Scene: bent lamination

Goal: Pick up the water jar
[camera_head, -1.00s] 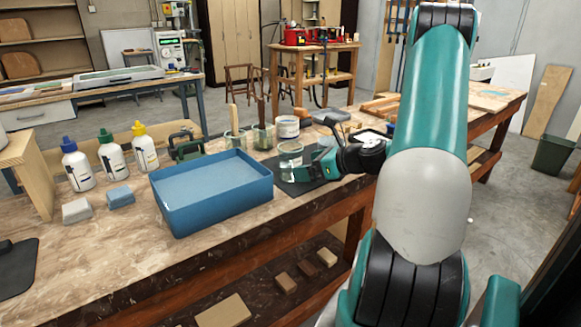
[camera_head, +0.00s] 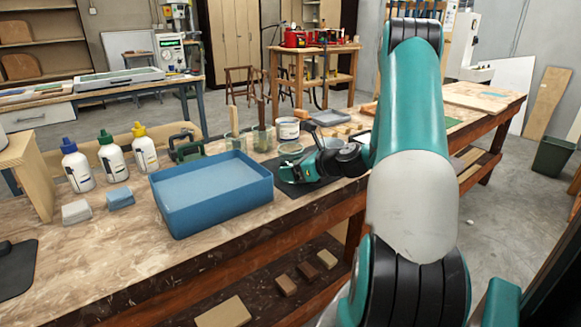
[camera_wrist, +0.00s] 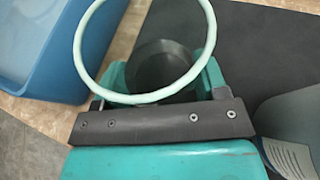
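The water jar (camera_head: 291,148) is a clear glass jar on the black mat (camera_head: 322,188), to the right of the blue tray. In the head view its rim shows above my gripper (camera_head: 287,174), which hides most of its body. In the wrist view its pale green rim (camera_wrist: 84,40) is a large ring over my gripper (camera_wrist: 162,60). The fingers are apart, one on each side of the jar, below the rim. Whether they touch the glass is not clear.
The blue tray (camera_head: 215,213) is close on the left. Behind the jar stand two tool cups (camera_head: 262,138) and a white tub (camera_head: 288,128). White bottles (camera_head: 112,158) and two sponges (camera_head: 120,197) are farther left. The table front is clear.

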